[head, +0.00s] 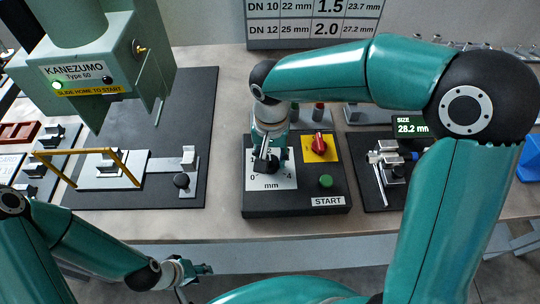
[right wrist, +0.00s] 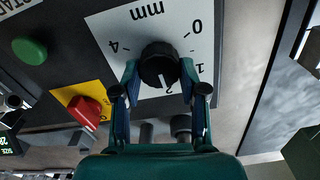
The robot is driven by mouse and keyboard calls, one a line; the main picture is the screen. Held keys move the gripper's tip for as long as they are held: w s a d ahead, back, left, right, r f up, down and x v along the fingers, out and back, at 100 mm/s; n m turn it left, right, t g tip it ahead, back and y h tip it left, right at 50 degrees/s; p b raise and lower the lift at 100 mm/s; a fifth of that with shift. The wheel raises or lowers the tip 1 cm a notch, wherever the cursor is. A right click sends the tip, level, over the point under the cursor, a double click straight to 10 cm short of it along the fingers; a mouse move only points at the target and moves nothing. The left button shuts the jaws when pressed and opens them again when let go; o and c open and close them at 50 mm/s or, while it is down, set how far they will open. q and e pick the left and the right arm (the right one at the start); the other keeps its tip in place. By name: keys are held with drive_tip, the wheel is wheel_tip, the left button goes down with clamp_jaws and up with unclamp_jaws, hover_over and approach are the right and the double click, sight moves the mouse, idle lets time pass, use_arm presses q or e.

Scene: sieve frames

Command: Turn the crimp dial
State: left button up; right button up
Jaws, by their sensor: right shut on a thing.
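The crimp dial is a black knob (right wrist: 158,62) on a white scale plate (right wrist: 205,22) marked in mm; it also shows in the head view (head: 261,167), partly behind my gripper. In the right wrist view its white mark points toward the 2. My right gripper (head: 266,153) comes down from above, with one finger on each side of the knob; it is shut on the dial, as the right wrist view also shows (right wrist: 159,68). My left gripper (head: 200,269) hangs at the front edge of the table, away from the dial; its finger opening is too small to judge.
Beside the dial on the dark control box are a red knob (head: 319,144) on yellow and a green START button (head: 326,181). A press marked KANEZUMO (head: 85,75) stands left, over a dark mat. A gauge with a 28.2 mm display (head: 411,127) stands right.

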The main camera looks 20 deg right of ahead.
drive_tip(key=n, duration=0.5)
drive_tip(key=shift+a+b, duration=0.15)
drive_tip(key=shift+b, duration=0.15)
drive_tip(key=n, duration=0.6)
drive_tip(key=shift+a, duration=0.1)
idle(0.3)
drive_tip(key=o, duration=1.1)
drive_tip(key=shift+o, duration=0.2)
wheel_tip(320, 180, up, 12)
